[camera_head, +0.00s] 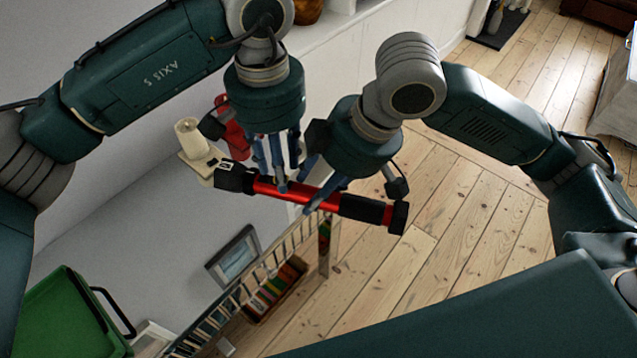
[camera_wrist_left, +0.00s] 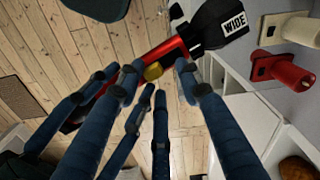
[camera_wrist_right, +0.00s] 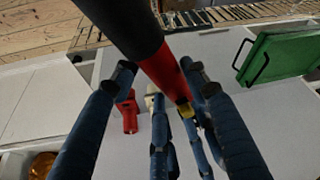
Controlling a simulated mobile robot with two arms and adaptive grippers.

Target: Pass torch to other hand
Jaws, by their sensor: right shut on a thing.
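The torch (camera_head: 292,193) is a red tube with black ends, held in the air nearly level across the middle of the head view. My right gripper (camera_head: 338,190) is shut around its red body near the black handle end; the right wrist view shows the torch (camera_wrist_right: 165,72) between its fingers. My left gripper (camera_head: 277,175) is at the torch's red part nearer the other black end, which bears the word WIDE in the left wrist view. There its fingers stand apart on both sides of the torch (camera_wrist_left: 172,50), near a yellow switch. Whether they touch it is unclear.
A green crate (camera_head: 65,320), a picture frame (camera_head: 234,257) and a rack of books (camera_head: 272,290) lie lower left. Bare floorboards (camera_head: 450,240) are open at right.

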